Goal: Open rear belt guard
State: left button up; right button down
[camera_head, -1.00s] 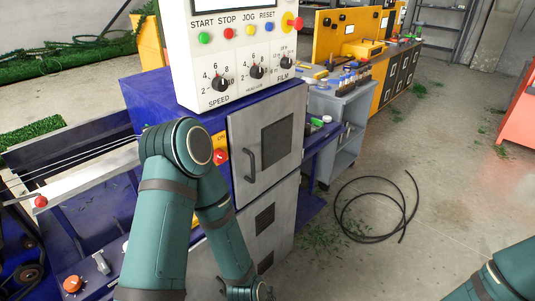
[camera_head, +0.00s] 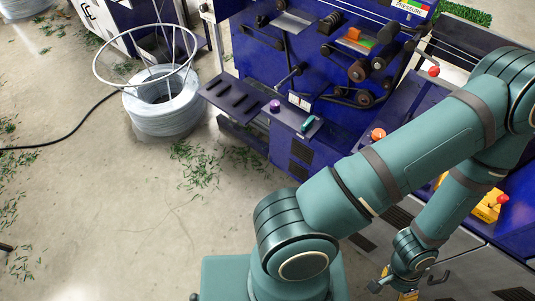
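I cannot tell which part is the rear belt guard. Grey panels with dark vents (camera_head: 405,222) show along the machine's lower side, partly hidden by my arm. My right gripper is not in view.
A white wire coil (camera_head: 165,115) with a ring frame (camera_head: 145,55) stands on the floor at the left. A dark shelf (camera_head: 235,98) juts from the machine. The floor at lower left is mostly clear, with green scraps.

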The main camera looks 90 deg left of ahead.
aim_at(300, 159)
jog(key=u, duration=2.5)
jog(key=i+l+z, duration=0.1)
jog(key=z, duration=0.35)
jog(key=i+z, duration=0.3)
jog(key=z, duration=0.15)
jog(key=i+j+z, duration=0.1)
jog(key=z, duration=0.35)
jog(key=i, duration=0.05)
